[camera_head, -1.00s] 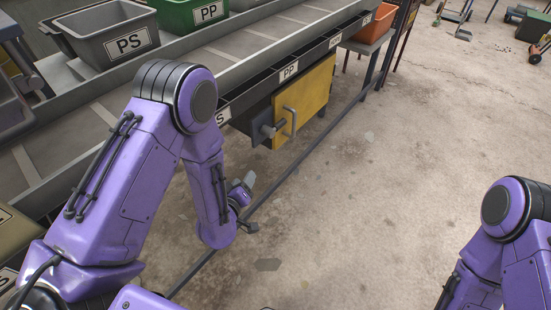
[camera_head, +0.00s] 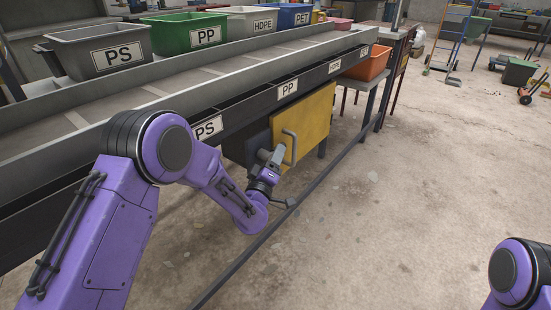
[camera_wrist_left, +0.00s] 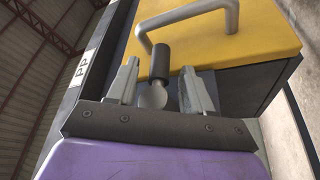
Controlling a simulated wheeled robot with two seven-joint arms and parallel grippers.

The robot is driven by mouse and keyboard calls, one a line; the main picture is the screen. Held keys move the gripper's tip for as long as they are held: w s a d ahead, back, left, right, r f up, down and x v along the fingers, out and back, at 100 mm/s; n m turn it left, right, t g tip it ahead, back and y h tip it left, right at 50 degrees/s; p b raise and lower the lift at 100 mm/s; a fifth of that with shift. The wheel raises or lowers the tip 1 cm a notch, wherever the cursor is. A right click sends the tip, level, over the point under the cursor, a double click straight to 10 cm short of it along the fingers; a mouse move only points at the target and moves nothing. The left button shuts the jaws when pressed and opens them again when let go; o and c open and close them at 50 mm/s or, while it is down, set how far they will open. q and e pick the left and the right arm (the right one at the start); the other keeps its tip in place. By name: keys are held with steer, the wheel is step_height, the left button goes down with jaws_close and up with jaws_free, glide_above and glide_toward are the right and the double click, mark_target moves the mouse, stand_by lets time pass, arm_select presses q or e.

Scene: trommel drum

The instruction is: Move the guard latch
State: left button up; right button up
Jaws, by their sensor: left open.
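The guard is a yellow panel (camera_head: 304,124) on a grey box under the sorting bench, with a grey bar handle (camera_head: 290,148). In the left wrist view the yellow panel (camera_wrist_left: 240,38) and its handle (camera_wrist_left: 190,14) fill the top. The guard latch there is a dark cylindrical grip (camera_wrist_left: 188,58) with a rounded grey metal part (camera_wrist_left: 154,96) beside it. My left gripper (camera_wrist_left: 160,75) is open, its two fingers on either side of the latch; I cannot tell whether they touch it. In the head view my left gripper (camera_head: 272,158) is beside the panel and largely covers the latch. My right gripper is out of view.
The bench edge with PS, PP and HDPE labels (camera_head: 287,88) runs above the box. A low rail (camera_head: 300,205) runs along the floor in front. An orange bin (camera_head: 368,64) stands at the far end. The concrete floor (camera_head: 400,220) to the right is clear.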

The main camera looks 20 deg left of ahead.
arm_select(q)
steer(key=shift+w, duration=0.3)
jaws_close()
